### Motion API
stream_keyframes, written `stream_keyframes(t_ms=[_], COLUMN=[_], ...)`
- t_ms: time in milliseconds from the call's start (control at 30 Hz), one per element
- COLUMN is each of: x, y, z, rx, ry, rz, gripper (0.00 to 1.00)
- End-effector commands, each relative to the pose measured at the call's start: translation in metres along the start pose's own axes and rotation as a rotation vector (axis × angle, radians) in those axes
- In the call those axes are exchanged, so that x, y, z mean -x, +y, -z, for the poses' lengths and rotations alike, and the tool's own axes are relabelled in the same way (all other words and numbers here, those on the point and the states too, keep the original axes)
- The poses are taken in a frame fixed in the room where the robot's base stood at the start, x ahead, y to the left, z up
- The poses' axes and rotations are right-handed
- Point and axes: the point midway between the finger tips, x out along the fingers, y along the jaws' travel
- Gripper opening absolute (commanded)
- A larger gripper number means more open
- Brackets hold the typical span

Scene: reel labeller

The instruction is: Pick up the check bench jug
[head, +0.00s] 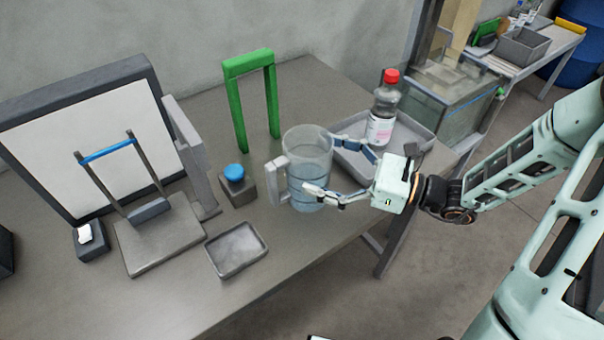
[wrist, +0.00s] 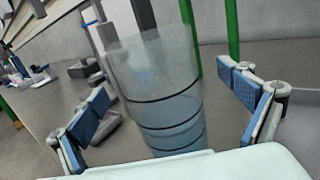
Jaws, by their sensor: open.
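The jug (head: 309,172) is a clear, bluish cylinder with dark rings and a pale grey handle on its left side in the head view. It stands upright on the grey bench (head: 295,247). My gripper (head: 318,168) is open at the jug's right side, with one finger toward the back and one toward the front. In the wrist view the jug (wrist: 160,95) stands between the two spread blue-padded fingers (wrist: 168,108), with a gap visible on each side. I cannot tell whether any finger touches it in the head view.
A small box with a blue button (head: 236,178) stands left of the jug. A green frame (head: 253,100) is behind it. A grey tray (head: 345,152) with a red-capped bottle (head: 383,105) lies behind my gripper. A shallow dish (head: 237,249) lies front left. Bare bench is in front.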

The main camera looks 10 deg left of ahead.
Motion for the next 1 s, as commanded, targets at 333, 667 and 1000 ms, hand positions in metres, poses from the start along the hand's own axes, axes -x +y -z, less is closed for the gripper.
stream_keyframes(t_ms=[333,667,1000], x=[-0.031,-0.030,-0.030], y=[0.002,0.002,0.002], z=[-0.002,-0.002,-0.002], rx=[-0.001,0.000,0.000], ry=[0.000,0.000,0.001], rz=[0.000,0.000,0.000], gripper=[0.95,0.74,0.37])
